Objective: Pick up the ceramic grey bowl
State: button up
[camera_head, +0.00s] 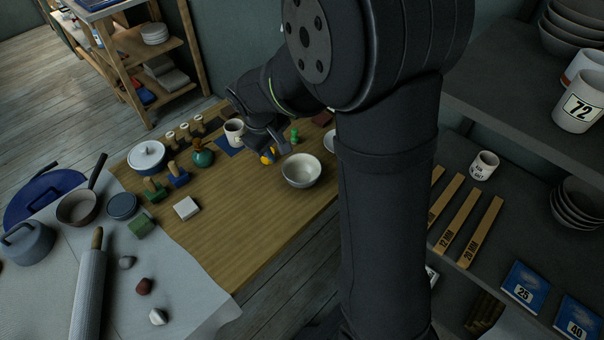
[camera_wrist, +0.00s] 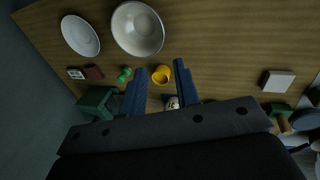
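The grey bowl (camera_head: 301,171) looks pale grey-white and stands upright and empty on the wooden table in the head view. It also shows at the top of the wrist view (camera_wrist: 138,30). My gripper (camera_wrist: 159,67) is open, with its two blue fingers apart and nothing held between them. In the head view, my gripper (camera_head: 272,146) is above the table, just left of and behind the bowl, apart from it.
A small green figure (camera_head: 294,135) stands behind the bowl. A white plate (camera_wrist: 80,36) lies beside the bowl, partly hidden by my arm in the head view. A white mug (camera_head: 234,132) and a green bottle (camera_head: 202,155) stand to the left. The table in front of the bowl is clear.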

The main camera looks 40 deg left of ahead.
send_over(289, 180)
notch_tip(289, 180, down, 12)
jog(key=r, duration=0.1)
jog(key=shift+s+x, duration=0.2)
jog(key=shift+x, duration=0.75)
jog(key=shift+s+x, duration=0.25)
jog(key=shift+x, duration=0.7)
jog(key=shift+s+x, duration=0.2)
jog(key=shift+x, duration=0.75)
jog(key=shift+f, duration=0.15)
grip_shut()
